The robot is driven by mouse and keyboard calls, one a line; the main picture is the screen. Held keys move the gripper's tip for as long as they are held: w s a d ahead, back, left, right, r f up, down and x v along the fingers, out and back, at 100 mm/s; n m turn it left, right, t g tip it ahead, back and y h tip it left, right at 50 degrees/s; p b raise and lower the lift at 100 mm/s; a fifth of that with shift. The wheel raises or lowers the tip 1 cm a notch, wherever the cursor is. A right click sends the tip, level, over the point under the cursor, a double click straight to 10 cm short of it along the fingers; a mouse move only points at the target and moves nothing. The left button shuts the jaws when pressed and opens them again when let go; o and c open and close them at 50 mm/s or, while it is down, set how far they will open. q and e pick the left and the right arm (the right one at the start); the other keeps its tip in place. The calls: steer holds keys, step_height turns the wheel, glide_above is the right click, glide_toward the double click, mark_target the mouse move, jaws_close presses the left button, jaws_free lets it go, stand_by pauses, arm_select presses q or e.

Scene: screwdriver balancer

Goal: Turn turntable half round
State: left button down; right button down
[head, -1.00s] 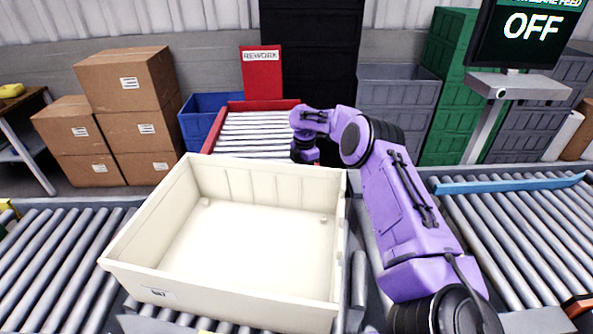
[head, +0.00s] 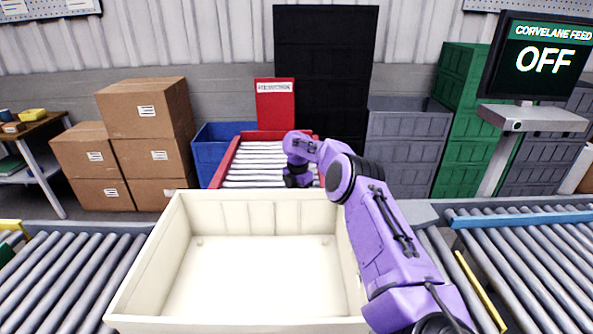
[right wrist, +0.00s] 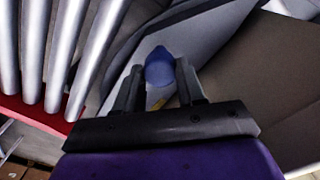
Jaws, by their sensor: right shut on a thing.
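A large empty cream crate (head: 142,266) stands open at the front middle of the head view, its back and front rims nearly level across the picture. The turntable is not clearly seen; the crate covers the place beneath it. My right arm reaches past the crate's right side, and my right gripper is bent down behind the crate's far rim, its fingertips hidden there. In the right wrist view my right gripper (right wrist: 160,90) is shut on a blue rounded knob (right wrist: 160,68) between its two fingers. My left gripper is not in view.
Roller conveyors lie left (head: 60,280) and right (head: 540,265) of the crate. A red-framed roller lane (head: 228,158) runs away behind it. Cardboard boxes (head: 145,108), a blue bin (head: 212,140) and grey crates (head: 408,130) stand at the back. The screen (head: 545,58) reads OFF.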

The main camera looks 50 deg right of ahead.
steer(key=shift+w+a, duration=0.2)
steer(key=shift+a, duration=0.05)
steer(key=c, duration=0.7)
jaws_free()
steer(key=shift+o, duration=0.2)
steer(key=shift+w, duration=0.25)
steer(key=shift+s+r, duration=0.15)
step_height(320, 180, up, 10)
steer(key=b, duration=0.1)
steer(key=shift+w+r, duration=0.1)
steer(key=shift+w, duration=0.1)
